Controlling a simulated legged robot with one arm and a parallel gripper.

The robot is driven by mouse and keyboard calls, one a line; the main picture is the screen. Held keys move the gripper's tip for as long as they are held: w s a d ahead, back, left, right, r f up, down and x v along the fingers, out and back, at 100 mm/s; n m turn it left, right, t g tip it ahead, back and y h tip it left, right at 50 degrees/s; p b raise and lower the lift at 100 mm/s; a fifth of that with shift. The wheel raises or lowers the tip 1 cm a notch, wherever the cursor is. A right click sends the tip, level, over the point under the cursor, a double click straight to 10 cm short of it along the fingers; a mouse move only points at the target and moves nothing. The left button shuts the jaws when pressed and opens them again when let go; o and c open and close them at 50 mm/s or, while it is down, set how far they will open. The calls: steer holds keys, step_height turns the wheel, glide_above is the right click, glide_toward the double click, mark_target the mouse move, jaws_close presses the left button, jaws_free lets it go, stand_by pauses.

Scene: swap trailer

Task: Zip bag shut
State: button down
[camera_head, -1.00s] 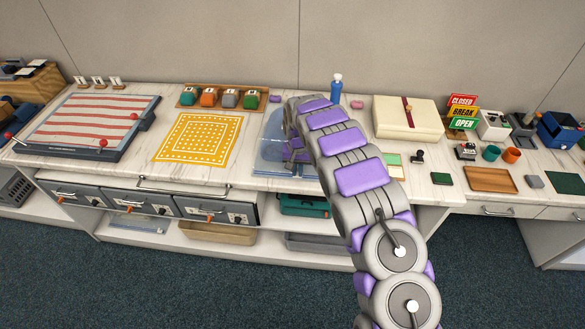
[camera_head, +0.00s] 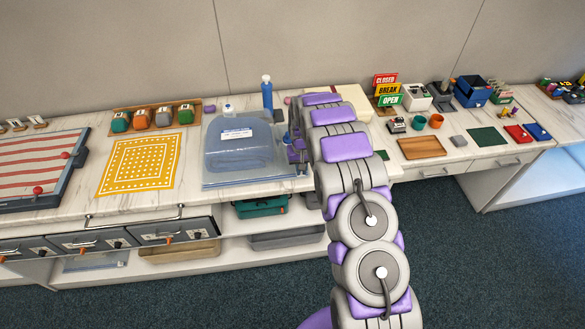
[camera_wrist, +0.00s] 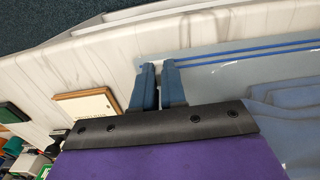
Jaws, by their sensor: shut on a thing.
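The clear zip bag (camera_head: 215,172) lies flat on the worktop, with a folded blue cloth and a white label showing in it. In the wrist view, the bag's blue zip line (camera_wrist: 245,52) runs along one edge and reaches my fingers. My gripper (camera_head: 297,150) is at the bag's right side in the head view. Its two blue fingers (camera_wrist: 157,70) are nearly together at the bag's corner, at the end of the zip line. They are shut on the bag there. The slider is hidden or too small to make out.
A yellow dotted cloth (camera_head: 140,164) lies left of the bag. A blue bottle (camera_head: 267,94) and a wooden rack with colored blocks (camera_head: 157,119) stand behind. Signs (camera_head: 387,90) and a wooden tray (camera_head: 422,147) are to the right. Drawers (camera_head: 172,232) run below the front edge.

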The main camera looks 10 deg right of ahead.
stand_by(0.3)
steer(key=c, duration=1.2)
jaws_free()
steer(key=shift+d, duration=0.1)
steer(key=shift+o, duration=0.2)
steer(key=shift+r, duration=0.15)
step_height(320, 180, up, 17)
steer(key=p, duration=0.2)
